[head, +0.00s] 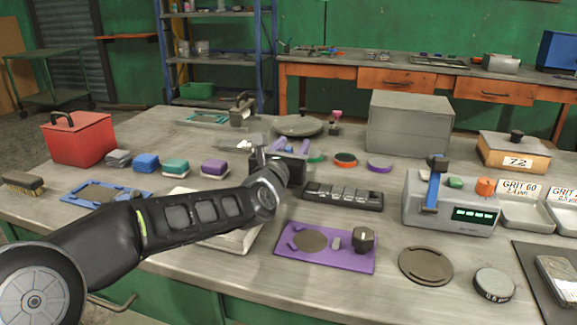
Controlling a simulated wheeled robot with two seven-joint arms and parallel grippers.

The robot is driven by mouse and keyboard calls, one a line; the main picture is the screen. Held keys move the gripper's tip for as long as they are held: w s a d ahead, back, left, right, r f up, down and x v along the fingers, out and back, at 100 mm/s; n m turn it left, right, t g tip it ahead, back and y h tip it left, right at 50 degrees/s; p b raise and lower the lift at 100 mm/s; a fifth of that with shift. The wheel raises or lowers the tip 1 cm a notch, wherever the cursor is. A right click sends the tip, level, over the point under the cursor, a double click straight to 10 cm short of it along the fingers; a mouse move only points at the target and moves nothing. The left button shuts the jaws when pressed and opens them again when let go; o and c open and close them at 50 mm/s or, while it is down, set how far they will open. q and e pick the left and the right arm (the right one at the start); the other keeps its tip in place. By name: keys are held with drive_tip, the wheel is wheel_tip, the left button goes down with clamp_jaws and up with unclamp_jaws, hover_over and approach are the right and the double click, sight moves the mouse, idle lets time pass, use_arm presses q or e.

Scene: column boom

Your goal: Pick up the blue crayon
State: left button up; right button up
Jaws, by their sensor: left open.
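My left arm reaches in from the left over the table, and my left gripper (281,153) is at its far end, over the middle of the table. The gripper is open, with its fingers pointing away from me. Small dark, green and purple-blue shapes show around the fingers, too small and partly covered to name. I cannot make out a blue crayon for certain; one may be hidden by the hand. My right gripper is not in view.
A black slotted holder (342,196) and a purple tray (360,262) lie right of the arm. A grey device (455,215) with a blue lever, a grey box (410,125) and a red box (78,140) stand around. Several coloured blocks sit left, behind the arm.

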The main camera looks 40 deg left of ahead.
use_arm(q)
drive_tip(key=shift+c, duration=0.4)
clamp_jaws()
idle(0.4)
